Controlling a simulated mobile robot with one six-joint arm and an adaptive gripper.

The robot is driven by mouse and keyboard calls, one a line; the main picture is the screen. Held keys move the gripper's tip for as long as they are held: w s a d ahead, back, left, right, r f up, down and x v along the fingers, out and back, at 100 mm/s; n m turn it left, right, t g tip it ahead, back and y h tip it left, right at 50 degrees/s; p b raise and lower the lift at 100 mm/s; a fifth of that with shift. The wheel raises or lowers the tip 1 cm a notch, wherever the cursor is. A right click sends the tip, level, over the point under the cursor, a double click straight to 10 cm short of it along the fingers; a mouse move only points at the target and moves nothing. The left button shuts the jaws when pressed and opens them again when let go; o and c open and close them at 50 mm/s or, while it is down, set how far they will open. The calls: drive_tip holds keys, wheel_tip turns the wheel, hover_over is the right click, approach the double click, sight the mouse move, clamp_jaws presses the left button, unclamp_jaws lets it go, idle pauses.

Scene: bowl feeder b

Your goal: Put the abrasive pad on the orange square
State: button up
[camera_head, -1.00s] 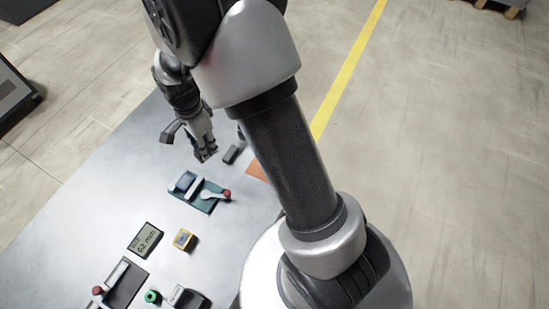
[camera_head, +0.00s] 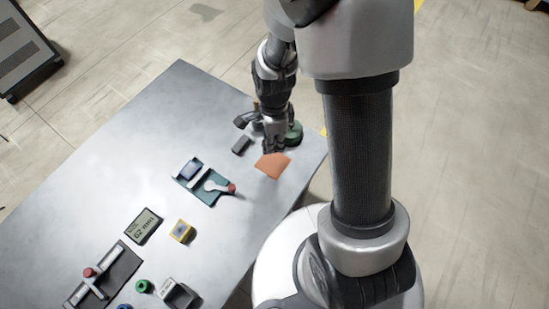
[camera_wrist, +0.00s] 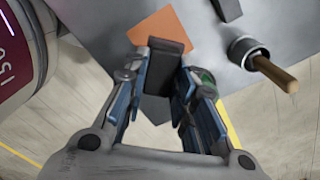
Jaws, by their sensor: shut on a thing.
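The orange square (camera_head: 273,165) lies flat near the table's right edge; it also shows in the wrist view (camera_wrist: 165,24). My gripper (camera_wrist: 160,82) is shut on a dark block, which looks like the abrasive pad (camera_wrist: 163,66). In the wrist view the pad overlaps the square's near edge. In the head view my gripper (camera_head: 271,147) is just beyond the square's far edge, pointing down. The pad's height above the table, and whether it touches, I cannot tell.
A second dark block (camera_head: 241,145) lies left of my gripper. A green round thing (camera_head: 295,132) is close at its right. In the wrist view a wooden handle (camera_wrist: 276,74) sticks out of a dark cup (camera_wrist: 243,48). A teal tray (camera_head: 207,196) stands left of the square.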

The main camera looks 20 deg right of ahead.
sight(274, 163)
wheel_tip(274, 163, down, 10)
drive_tip(key=b, duration=0.2)
drive_tip(key=shift+b, duration=0.35)
drive_tip(key=shift+f, duration=0.1)
drive_tip(key=shift+f, duration=0.2)
drive_tip(key=o, duration=1)
drive_tip(key=shift+o, duration=0.2)
drive_tip(key=shift+r, duration=0.2)
